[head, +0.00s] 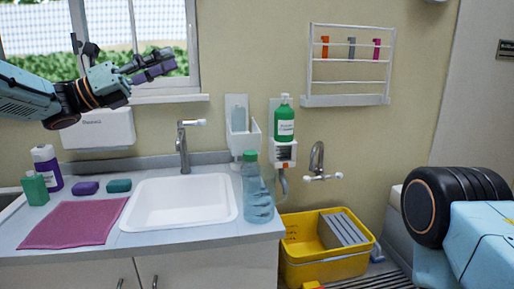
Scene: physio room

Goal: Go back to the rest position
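My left gripper (151,66) is raised in front of the window, above the counter and sink, touching none of the things there. Its dark fingers are seen nearly edge-on, so the gap between them cannot be made out.
A white sink (180,203) is set in the counter (150,247). A clear bottle (257,195) stands at its right edge. A pink cloth (72,224), two sponges and two bottles lie left. A yellow crate (325,268) stands on the floor; a wall rack (347,100) hangs above.

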